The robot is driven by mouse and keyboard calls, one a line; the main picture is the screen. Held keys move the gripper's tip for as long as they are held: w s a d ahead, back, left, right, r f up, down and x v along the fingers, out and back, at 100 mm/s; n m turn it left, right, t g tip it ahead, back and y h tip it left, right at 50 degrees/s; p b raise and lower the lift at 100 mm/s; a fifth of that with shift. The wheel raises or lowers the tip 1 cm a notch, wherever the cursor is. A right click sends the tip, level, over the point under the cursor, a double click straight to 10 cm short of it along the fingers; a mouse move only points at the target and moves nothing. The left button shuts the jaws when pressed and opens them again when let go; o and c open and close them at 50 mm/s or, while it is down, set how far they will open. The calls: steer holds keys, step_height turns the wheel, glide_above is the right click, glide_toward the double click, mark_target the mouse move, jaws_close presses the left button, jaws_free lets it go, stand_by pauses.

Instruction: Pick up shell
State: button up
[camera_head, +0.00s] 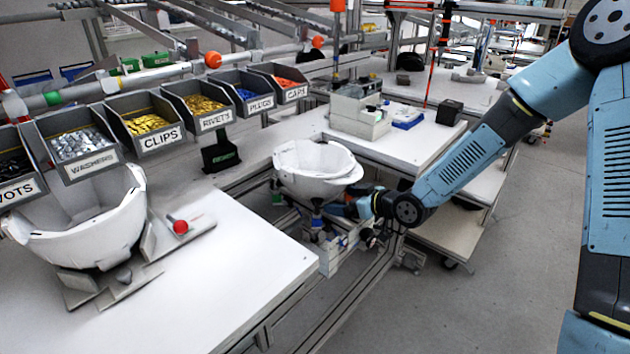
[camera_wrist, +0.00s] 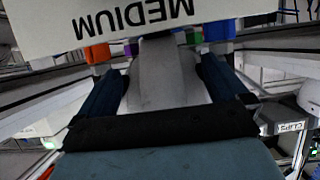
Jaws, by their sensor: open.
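A white helmet shell (camera_head: 312,165) sits on a support in the gap between the two benches in the head view. A second white shell (camera_head: 82,225) rests on a grey fixture on the near left bench. My gripper (camera_head: 345,209) is low beside the middle shell, just under its right rim. In the wrist view my gripper (camera_wrist: 162,72) is open, its two dark blue fingers spread on either side of a grey piece. I cannot tell whether that piece is touched. No shell is clearly recognisable between the fingers.
A white panel marked MEDIUM (camera_wrist: 135,22) crosses the top of the wrist view, upside down. Labelled bins, including CLIPS (camera_head: 146,123) and RIVETS (camera_head: 200,105), line the back. The near bench top (camera_head: 225,270) has bare room.

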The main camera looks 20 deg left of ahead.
steer(key=shift+x, duration=0.95)
steer(key=shift+c, duration=0.4)
steer(key=c, duration=1.6)
steer(key=shift+r, duration=0.1)
